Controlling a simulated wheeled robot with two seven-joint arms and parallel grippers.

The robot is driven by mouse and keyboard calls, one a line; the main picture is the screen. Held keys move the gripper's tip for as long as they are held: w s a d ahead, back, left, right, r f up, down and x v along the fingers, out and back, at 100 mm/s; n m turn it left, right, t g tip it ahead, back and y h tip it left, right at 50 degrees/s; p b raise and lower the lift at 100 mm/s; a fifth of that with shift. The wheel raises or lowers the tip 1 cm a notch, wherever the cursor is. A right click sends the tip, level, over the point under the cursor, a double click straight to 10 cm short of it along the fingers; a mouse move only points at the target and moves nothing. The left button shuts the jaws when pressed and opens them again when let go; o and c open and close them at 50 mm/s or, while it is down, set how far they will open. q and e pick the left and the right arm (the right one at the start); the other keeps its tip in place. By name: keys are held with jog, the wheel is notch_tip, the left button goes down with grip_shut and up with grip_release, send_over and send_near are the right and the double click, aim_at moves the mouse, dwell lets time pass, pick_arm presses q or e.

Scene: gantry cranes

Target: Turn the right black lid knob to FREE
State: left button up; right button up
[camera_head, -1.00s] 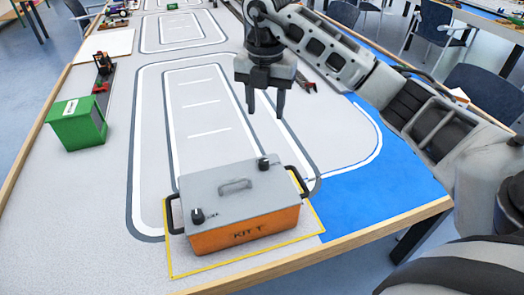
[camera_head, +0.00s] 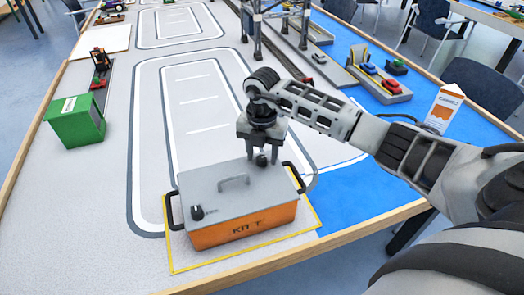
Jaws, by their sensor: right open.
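The right black lid knob (camera_head: 262,160) is at the lid's far right corner. The left black knob (camera_head: 197,212) is at the lid's near left. My right gripper (camera_head: 262,156) points down over the right knob, its open fingers to either side of it. I cannot tell whether the fingers touch the knob. Any marking by the right knob is not readable. My left gripper is out of view.
A grey handle (camera_head: 234,183) stands up mid-lid, and black side handles (camera_head: 294,177) flank the box. A green box (camera_head: 76,121) is at the left. A dark gantry frame (camera_head: 280,25) and a tray with toy cars (camera_head: 380,78) are behind. The table left of the box is clear.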

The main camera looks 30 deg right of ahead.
jog(key=c, duration=1)
